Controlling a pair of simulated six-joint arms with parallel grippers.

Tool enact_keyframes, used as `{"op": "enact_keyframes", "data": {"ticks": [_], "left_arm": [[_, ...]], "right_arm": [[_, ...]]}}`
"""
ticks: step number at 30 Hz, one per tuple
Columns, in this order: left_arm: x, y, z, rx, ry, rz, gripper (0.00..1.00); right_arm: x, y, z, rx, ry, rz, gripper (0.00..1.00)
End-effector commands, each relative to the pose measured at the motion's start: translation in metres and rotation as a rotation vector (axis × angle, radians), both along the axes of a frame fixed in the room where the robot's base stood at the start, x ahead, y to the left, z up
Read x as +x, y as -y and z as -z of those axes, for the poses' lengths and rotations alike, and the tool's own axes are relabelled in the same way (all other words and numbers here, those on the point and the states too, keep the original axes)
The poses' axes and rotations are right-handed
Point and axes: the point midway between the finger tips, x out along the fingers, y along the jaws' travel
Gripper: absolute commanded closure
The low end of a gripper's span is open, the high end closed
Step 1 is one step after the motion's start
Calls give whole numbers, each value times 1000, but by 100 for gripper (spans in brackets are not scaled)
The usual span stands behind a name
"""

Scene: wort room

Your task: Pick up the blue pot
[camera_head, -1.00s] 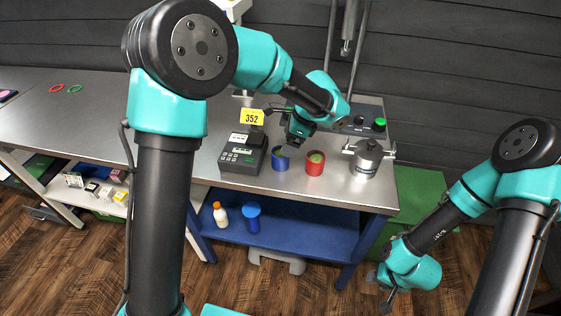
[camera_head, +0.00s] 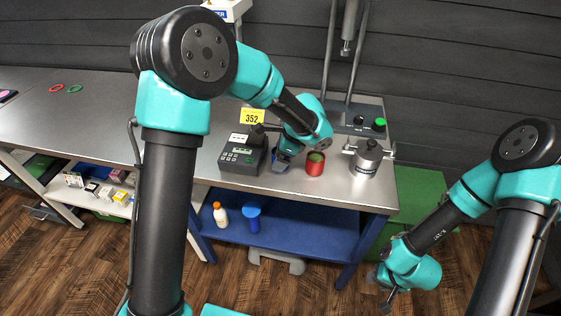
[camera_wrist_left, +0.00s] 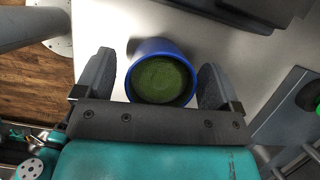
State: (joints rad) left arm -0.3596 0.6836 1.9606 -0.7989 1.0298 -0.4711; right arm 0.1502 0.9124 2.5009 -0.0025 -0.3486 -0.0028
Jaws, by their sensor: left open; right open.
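The blue pot (camera_wrist_left: 158,46), with green contents, stands upright on the bench. In the left wrist view it lies between the two open fingers of my left gripper (camera_wrist_left: 157,72); gaps show on both sides and I see no clear contact. In the head view my left gripper (camera_head: 284,157) is directly over the blue pot and hides most of it. My right gripper (camera_head: 388,298) is open and empty, low at the right, away from the bench.
A red pot (camera_head: 315,168) stands close to the right of the blue pot. A dark device with a display (camera_head: 240,157) is close to its left. A metal canister (camera_head: 366,160) stands farther right. The bench's left part is mostly clear.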

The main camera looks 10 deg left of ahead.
Motion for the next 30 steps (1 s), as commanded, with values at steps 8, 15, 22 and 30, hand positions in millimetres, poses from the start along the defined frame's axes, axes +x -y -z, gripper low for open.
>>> {"op": "enact_keyframes", "data": {"ticks": [8, 15, 22, 30], "left_arm": [[0, -1, 3, 0, 1, 0, 12], [0, -1, 3, 0, 1, 0, 12], [0, -1, 3, 0, 1, 0, 33], [0, -1, 3, 0, 1, 0, 58]], "right_arm": [[0, 0, 0, 0, 0, 0, 57], [0, 0, 0, 0, 0, 0, 57], [0, 0, 0, 0, 0, 0, 57], [0, 0, 0, 0, 0, 0, 57]]}}
